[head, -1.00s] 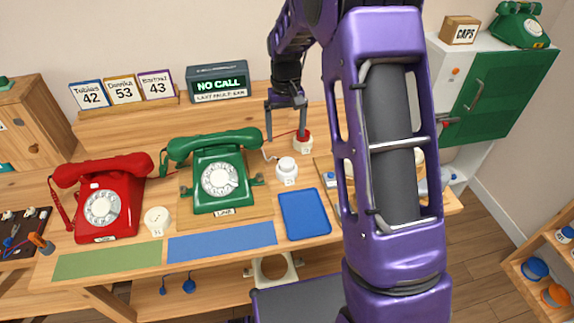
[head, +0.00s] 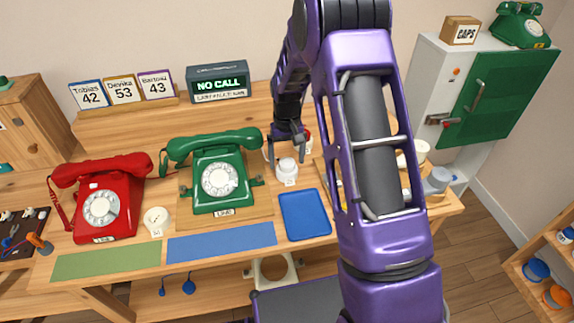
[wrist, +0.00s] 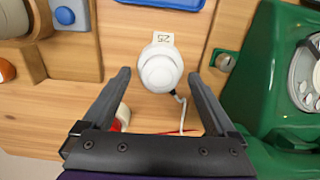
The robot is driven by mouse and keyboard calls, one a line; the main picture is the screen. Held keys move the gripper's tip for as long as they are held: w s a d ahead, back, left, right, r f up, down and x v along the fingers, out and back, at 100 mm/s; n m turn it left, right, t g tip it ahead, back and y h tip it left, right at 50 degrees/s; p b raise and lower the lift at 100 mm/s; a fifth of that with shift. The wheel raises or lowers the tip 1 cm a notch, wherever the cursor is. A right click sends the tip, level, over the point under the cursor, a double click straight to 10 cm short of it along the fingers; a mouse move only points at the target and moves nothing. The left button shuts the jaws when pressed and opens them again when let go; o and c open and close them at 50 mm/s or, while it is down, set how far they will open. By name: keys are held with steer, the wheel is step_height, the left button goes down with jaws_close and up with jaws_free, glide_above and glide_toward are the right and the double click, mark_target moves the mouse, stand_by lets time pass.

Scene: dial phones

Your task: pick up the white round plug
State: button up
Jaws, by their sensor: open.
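The white round plug (head: 286,171) stands on the wooden bench to the right of the green phone, with a small number tag beside it. In the wrist view the plug (wrist: 160,68) sits just beyond and between my fingertips, with a cord running from it towards me. My gripper (head: 289,153) is open and empty, close behind and above the plug in the head view. In the wrist view the gripper (wrist: 160,75) has one finger on each side of the cord, and neither finger visibly touches the plug.
The green phone (head: 216,175) is close by on the left and the blue tray (head: 304,215) lies in front. A red-and-white plug (wrist: 122,115) is partly hidden by a finger in the wrist view. Another white round piece (head: 157,221) lies between the phones.

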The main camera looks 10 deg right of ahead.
steer(key=c, duration=1.3)
